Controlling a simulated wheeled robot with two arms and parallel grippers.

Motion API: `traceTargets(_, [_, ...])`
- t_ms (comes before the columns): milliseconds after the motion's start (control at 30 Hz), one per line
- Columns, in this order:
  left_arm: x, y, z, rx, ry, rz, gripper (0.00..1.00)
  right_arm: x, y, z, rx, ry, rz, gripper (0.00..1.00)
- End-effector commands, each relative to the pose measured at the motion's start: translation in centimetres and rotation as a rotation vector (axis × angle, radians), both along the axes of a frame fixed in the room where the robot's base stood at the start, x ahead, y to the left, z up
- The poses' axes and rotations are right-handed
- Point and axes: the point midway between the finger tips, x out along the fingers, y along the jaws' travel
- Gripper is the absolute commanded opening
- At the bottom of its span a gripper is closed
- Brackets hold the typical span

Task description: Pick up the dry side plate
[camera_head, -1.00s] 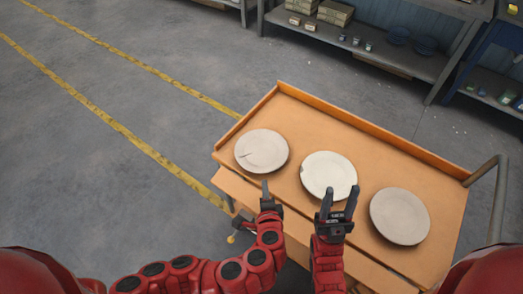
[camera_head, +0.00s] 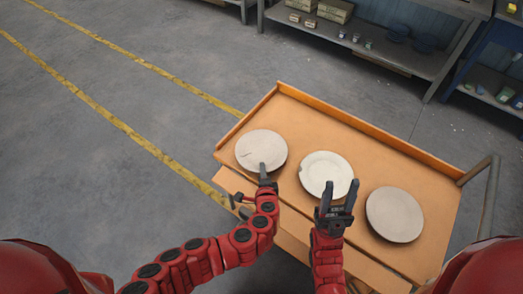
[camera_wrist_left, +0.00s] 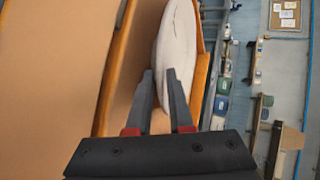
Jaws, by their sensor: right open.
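Three pale plates lie in a row on an orange cart top (camera_head: 350,140). The left plate (camera_head: 258,146) has a thin dark mark on it. The middle plate (camera_head: 326,172) is whiter, with a raised inner ring and a small dark spot at its left edge. The right plate (camera_head: 394,214) looks plain. My left gripper (camera_head: 262,168) is at the near edge of the left plate. In the left wrist view its open fingers (camera_wrist_left: 159,74) point at that plate (camera_wrist_left: 178,45); contact is unclear. My right gripper (camera_head: 337,187) is open and empty, overlapping the middle plate's near edge in view.
The cart has a raised lip (camera_head: 355,124) along its far side and a metal handle (camera_head: 488,205) at right. Shelves (camera_head: 365,50) with boxes and bowls stand behind. Grey floor with yellow lines is open at left.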

Motion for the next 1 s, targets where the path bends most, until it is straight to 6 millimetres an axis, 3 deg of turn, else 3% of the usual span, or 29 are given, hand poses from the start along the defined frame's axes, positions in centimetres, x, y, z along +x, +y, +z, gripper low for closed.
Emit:
traceTargets(267, [0.20, 0.02, -0.11, 0.000, 0.000, 0.001, 0.19, 0.00, 0.00, 0.04, 0.000, 0.000, 0.000, 0.47])
traceTargets(400, [0.19, 0.01, -0.11, 0.000, 0.000, 0.000, 0.00, 0.00, 0.00, 0.04, 0.000, 0.000, 0.000, 0.47])
traceTargets(1000, [0.16, -0.02, -0.14, -0.001, 0.002, 0.000, 0.00, 0.00, 0.00, 0.03, 0.000, 0.000, 0.000, 0.47])
